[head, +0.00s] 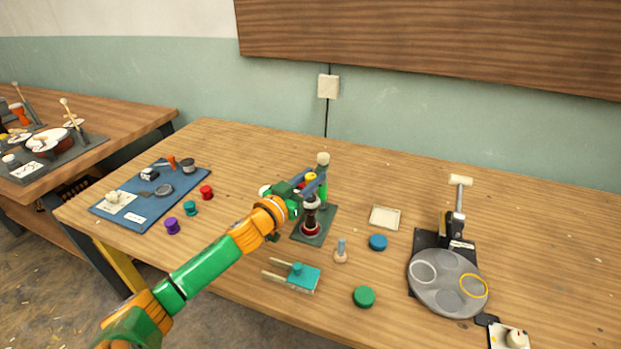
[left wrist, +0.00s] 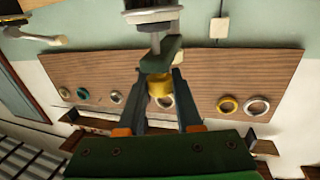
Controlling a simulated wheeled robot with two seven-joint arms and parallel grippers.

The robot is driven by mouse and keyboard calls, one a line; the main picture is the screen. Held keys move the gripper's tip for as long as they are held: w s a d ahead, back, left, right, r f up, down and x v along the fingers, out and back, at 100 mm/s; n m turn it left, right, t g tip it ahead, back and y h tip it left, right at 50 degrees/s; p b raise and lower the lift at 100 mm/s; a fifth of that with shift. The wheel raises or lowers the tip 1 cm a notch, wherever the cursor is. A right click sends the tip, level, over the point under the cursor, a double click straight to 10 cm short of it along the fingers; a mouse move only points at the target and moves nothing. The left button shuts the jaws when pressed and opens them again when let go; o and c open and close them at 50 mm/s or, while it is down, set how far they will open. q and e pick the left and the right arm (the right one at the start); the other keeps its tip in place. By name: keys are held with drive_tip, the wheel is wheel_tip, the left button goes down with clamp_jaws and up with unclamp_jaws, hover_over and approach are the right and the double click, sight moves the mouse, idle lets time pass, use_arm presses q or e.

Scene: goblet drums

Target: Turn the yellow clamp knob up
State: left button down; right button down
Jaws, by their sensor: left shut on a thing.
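The yellow clamp knob (head: 311,176) is on a small upright clamp stand with a dark green base (head: 314,238), near the middle of the table. My left gripper (head: 313,184) reaches in from the left at the knob's height. In the left wrist view the yellow knob (left wrist: 160,88) sits between the two dark fingers of my left gripper (left wrist: 159,84), which are shut on it. My arm and fingers hide part of the clamp stand. My right gripper is not in view.
A teal block with two prongs (head: 296,276), a small peg (head: 341,252), a blue disc (head: 377,242) and a green disc (head: 364,296) lie in front. A grey round plate (head: 448,282) stands right, a blue mat (head: 150,208) left. The back right table is clear.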

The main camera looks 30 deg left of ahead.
sight(307, 181)
use_arm(q)
drive_tip(key=c, duration=0.6)
unclamp_jaws()
drive_tip(key=shift+s, duration=0.35)
drive_tip(key=s, duration=0.6)
drive_tip(key=shift+s, duration=0.25)
